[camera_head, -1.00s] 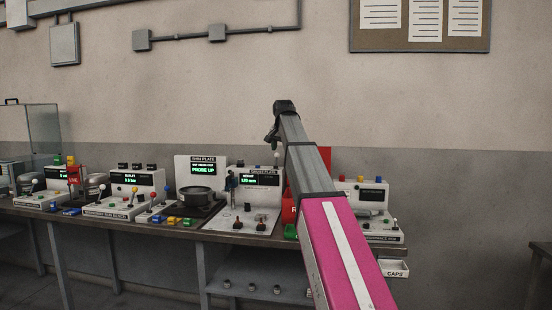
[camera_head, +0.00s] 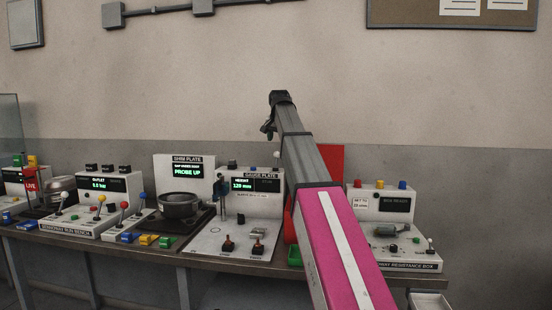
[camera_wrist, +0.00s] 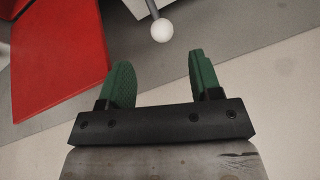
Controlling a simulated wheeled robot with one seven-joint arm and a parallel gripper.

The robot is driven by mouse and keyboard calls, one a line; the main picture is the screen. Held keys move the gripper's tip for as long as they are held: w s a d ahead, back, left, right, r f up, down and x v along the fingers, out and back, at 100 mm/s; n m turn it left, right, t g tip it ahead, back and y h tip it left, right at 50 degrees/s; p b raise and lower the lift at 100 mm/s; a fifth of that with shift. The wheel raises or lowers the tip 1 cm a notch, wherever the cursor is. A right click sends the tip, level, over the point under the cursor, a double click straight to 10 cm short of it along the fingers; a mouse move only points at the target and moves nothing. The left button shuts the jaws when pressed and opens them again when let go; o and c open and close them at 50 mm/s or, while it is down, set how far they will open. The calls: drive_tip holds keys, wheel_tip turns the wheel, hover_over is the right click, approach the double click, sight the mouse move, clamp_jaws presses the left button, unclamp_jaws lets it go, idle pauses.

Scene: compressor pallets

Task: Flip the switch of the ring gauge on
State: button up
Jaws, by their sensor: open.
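My gripper (camera_wrist: 160,72) is open and empty in the wrist view, with its two green fingers spread apart. A white ball on a metal stalk (camera_wrist: 162,30) shows beyond the fingertips, between their lines, and nothing touches it. In the head view a white ball knob (camera_head: 277,155) shows just left of my arm, above the gauge plate unit (camera_head: 262,172). That unit has a display reading 120 mm and two dark levers with red bases (camera_head: 228,244). I cannot read any label saying ring gauge. My arm hides part of the bench behind it.
A red panel (camera_head: 331,160) stands right of the knob and also shows in the wrist view (camera_wrist: 60,55). The shim plate unit (camera_head: 184,164) is to the left, the winding resistance box (camera_head: 405,266) to the right.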

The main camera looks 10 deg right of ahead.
sight(277, 153)
drive_tip(key=x, duration=1.1)
drive_tip(key=shift+w+r, duration=0.1)
drive_tip(key=shift+w, duration=0.15)
clamp_jaws()
drive_tip(key=shift+s+r+t, duration=0.1)
drive_tip(key=shift+s+t, duration=0.2)
drive_tip(key=shift+a+r+t, duration=0.1)
drive_tip(key=shift+r+t, duration=0.1)
drive_tip(key=shift+t, duration=0.3)
